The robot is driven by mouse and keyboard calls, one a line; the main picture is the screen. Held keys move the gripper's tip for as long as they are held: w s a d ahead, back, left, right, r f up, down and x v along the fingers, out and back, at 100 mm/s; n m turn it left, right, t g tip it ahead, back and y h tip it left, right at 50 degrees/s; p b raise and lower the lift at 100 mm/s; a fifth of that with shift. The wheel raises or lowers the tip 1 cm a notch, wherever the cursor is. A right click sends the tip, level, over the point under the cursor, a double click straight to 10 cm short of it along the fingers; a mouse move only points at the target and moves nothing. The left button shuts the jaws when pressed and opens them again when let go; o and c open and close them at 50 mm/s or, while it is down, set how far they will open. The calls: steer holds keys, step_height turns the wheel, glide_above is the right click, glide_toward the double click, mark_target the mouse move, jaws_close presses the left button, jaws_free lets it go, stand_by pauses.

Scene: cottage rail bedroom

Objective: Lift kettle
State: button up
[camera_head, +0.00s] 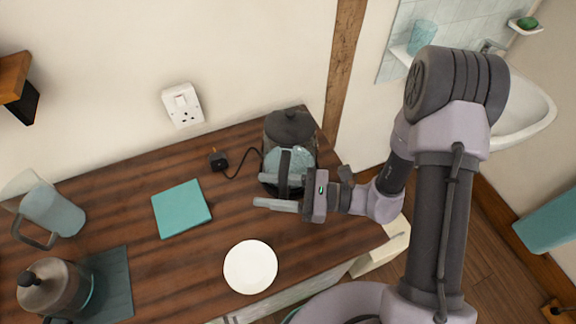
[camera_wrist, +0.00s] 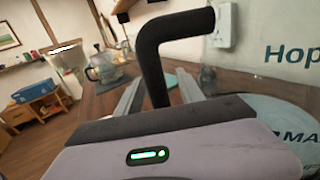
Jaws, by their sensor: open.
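The kettle (camera_head: 290,130) stands at the back right of the wooden counter, with a dark grey lid, a pale glassy body and a black handle (camera_head: 285,165). My gripper (camera_head: 262,191) is open at the kettle's near side, its two fingers pointing left in the head view. In the wrist view, the black handle (camera_wrist: 151,52) rises between the open fingers (camera_wrist: 158,85) and bends right at its top. I cannot tell whether either finger touches it. My gripper and arm hide part of the kettle's lower body.
A black plug (camera_head: 218,161) with a cord lies left of the kettle. A teal square (camera_head: 181,209) and a white plate (camera_head: 250,267) lie on the counter. A glass jug (camera_head: 55,212) and a lidded pot (camera_head: 50,287) stand at left. The wall and socket (camera_head: 183,106) are behind.

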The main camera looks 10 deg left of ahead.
steer(key=shift+d+r, duration=0.1)
steer(key=shift+c, duration=0.3)
jaws_close()
stand_by(1.0)
